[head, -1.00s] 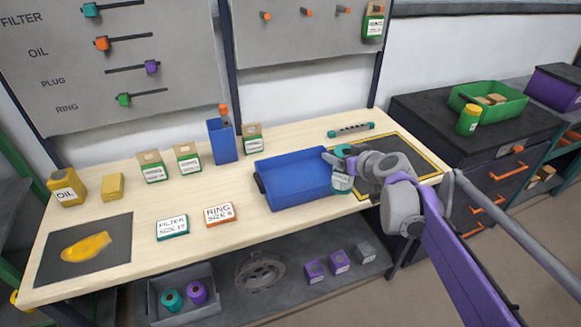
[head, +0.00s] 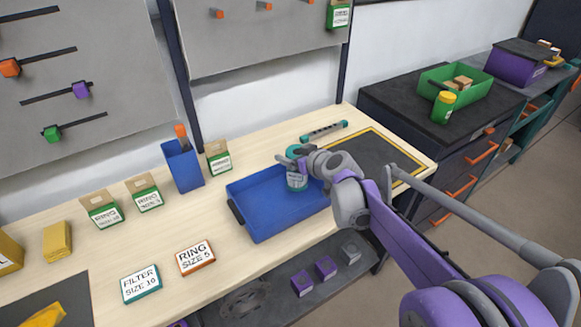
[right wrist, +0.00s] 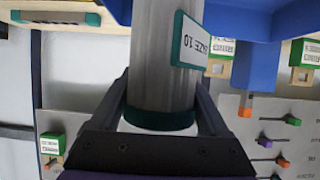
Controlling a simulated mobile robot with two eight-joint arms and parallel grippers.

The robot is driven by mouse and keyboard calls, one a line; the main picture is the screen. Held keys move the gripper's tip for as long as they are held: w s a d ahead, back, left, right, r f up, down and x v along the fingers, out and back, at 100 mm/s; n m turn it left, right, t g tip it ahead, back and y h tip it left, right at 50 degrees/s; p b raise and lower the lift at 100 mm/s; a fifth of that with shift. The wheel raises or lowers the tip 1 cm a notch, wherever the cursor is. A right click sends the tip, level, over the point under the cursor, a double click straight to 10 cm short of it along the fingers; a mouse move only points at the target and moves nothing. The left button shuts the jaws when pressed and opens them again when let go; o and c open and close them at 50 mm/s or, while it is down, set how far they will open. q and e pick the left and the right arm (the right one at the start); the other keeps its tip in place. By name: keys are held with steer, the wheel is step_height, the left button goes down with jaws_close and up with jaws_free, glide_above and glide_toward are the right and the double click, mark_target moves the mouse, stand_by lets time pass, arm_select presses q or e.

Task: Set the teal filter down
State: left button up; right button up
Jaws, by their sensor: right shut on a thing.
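The teal filter (head: 296,182) is a grey cylinder with teal ends and a white label. It is upright over the right part of the blue tray (head: 262,228). My right gripper (head: 298,160) is shut around it near its top. In the right wrist view the filter (right wrist: 165,60) fills the space between the fingers, and its label reads SIZE 10. Whether its bottom touches the tray floor I cannot tell. My left gripper is not in view.
A teal-ended grey bar (head: 324,131) lies behind the tray. A dark mat with a yellow border (head: 372,158) is to the right. Label cards (head: 141,284), small green boxes (head: 101,212) and a tall blue bin (head: 183,168) stand to the left. The tray looks otherwise empty.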

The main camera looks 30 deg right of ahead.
steer(key=shift+f, duration=1.85)
steer(key=shift+w, duration=0.1)
steer(key=o, duration=1.5)
steer(key=shift+b, duration=0.3)
steer(key=shift+c, duration=0.2)
